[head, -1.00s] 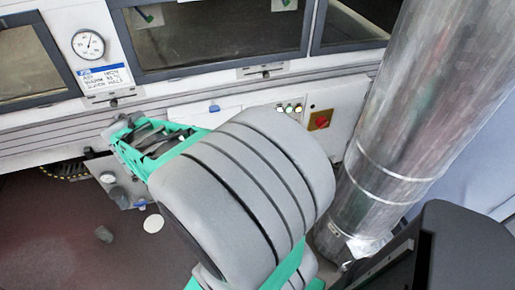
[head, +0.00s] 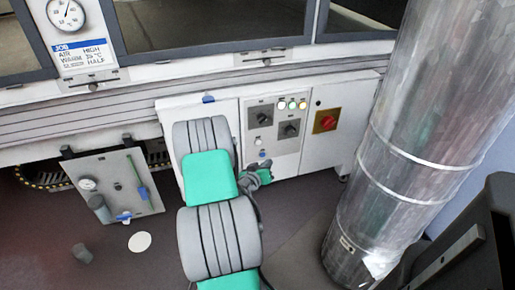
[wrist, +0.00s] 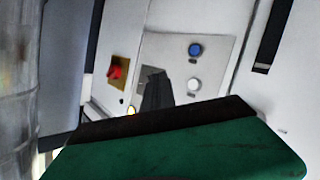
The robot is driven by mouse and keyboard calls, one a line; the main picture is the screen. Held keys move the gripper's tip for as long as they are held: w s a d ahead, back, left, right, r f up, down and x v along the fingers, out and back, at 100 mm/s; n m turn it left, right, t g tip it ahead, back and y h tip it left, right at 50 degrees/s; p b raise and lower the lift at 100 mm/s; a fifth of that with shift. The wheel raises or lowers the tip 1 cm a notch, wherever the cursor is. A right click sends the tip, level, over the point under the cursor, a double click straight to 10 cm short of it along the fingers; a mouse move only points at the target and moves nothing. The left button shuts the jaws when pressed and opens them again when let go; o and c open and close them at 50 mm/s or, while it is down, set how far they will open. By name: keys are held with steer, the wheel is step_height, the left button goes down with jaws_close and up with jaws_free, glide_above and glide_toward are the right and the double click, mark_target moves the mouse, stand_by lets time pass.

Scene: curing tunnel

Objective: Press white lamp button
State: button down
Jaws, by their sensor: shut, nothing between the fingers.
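A small white round button (head: 258,141) sits low on the grey control panel of the white cabinet, just above a blue button (head: 262,153). In the wrist view, which is turned over, the white button (wrist: 193,85) is below the blue button (wrist: 195,50). My gripper (head: 265,174) is in front of the cabinet, below these buttons in the head view. In the wrist view its dark shut fingers (wrist: 156,90) are left of the white button and appear apart from it. The green and black gripper body fills the bottom of that view.
Lit lamps (head: 292,105) and two black knobs (head: 289,129) are higher on the panel. A red switch (head: 325,121) is to the right. A large metal duct (head: 400,150) stands right of the cabinet. A gauge plate (head: 115,185) is at left.

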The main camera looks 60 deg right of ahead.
mark_target(258, 142)
steer(key=shift+r, duration=0.1)
steer(key=shift+w+d+b, duration=0.6)
steer(key=shift+w+d, duration=2.5)
steer(key=shift+w, duration=0.05)
steer(key=shift+w+d+b, duration=0.3)
steer(key=shift+d+b, duration=0.05)
steer(key=shift+b, duration=0.05)
